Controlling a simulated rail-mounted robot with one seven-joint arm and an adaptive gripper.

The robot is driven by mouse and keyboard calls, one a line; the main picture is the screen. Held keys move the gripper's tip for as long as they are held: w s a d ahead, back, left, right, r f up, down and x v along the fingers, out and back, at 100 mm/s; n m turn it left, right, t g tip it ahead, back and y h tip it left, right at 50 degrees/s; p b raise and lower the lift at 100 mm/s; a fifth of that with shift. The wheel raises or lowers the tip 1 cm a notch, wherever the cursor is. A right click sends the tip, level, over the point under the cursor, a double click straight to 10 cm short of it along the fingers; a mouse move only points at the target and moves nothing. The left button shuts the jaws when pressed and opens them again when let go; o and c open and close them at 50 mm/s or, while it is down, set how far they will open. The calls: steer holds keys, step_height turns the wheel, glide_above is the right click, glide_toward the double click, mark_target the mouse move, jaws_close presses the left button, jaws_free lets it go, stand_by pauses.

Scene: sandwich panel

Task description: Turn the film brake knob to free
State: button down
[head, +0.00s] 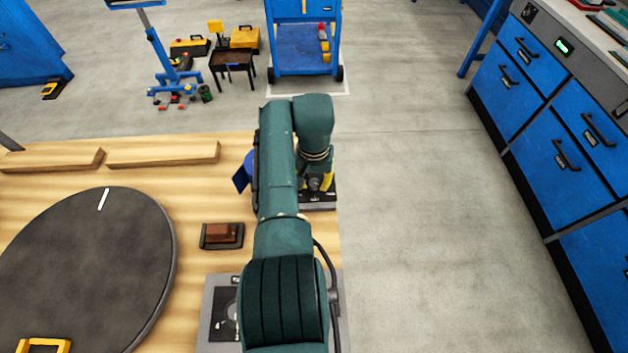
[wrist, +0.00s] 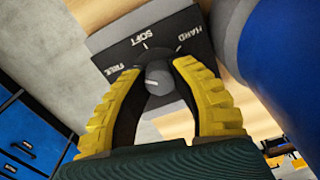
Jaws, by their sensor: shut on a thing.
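In the wrist view, the grey film brake knob (wrist: 158,79) stands on a dark dial plate (wrist: 160,42) lettered FREE at the left, SOFT in the middle and HARD at the right. A small white mark shows on the knob's left part; I cannot tell exactly which label it points to. My gripper (wrist: 158,70) has yellow ribbed fingers on both sides of the knob and is shut on it. In the head view, my gripper (head: 326,182) is mostly hidden by my arm, low over the dial plate (head: 320,197) at the table's right edge.
A blue cylinder (wrist: 285,60) is close on the right in the wrist view. A wooden table (head: 195,190) carries a dark turntable (head: 90,260) and a small brown block on a dark tray (head: 221,235). Blue drawers (head: 570,140) stand right, across clear floor.

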mark_target(314, 182)
steer(key=shift+f+n, duration=0.1)
steer(key=shift+n, duration=1)
steer(key=c, duration=0.8)
jaws_free()
steer(key=shift+r, duration=0.2)
step_height(314, 182, up, 12)
steer(key=shift+f, duration=0.15)
